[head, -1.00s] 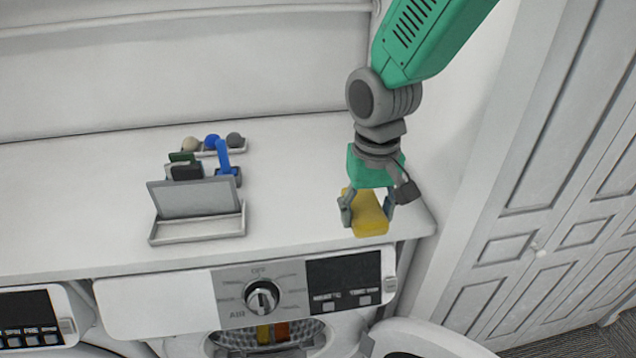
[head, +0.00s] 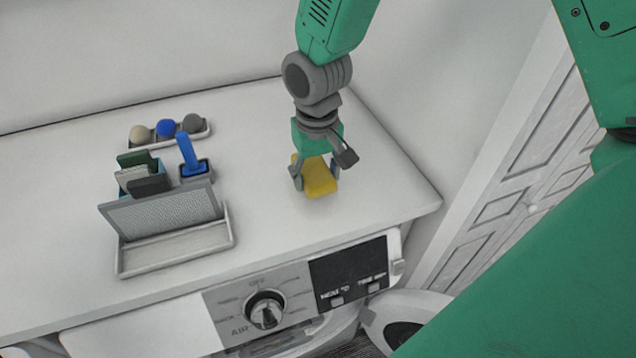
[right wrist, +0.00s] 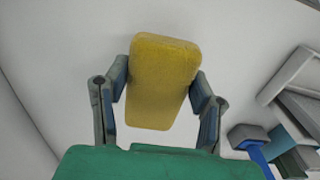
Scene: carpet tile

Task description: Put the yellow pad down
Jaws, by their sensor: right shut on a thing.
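The yellow pad (head: 320,180) is between the fingers of my right gripper (head: 314,178), over the right part of the white worktop (head: 385,185). My right gripper is shut on the pad, with one finger on each side of it. In the right wrist view the pad (right wrist: 160,80) stands out beyond the fingertips of the gripper (right wrist: 160,90). I cannot tell whether the pad touches the worktop. My left gripper is not in view.
A grey mesh board in a white tray (head: 175,249) stands left, with dark and green blocks and a blue-handled tool (head: 188,155) behind it. A rack of balls (head: 205,131) lies farther back. The worktop around the pad is clear. A washing machine dial (head: 265,310) is below the front edge.

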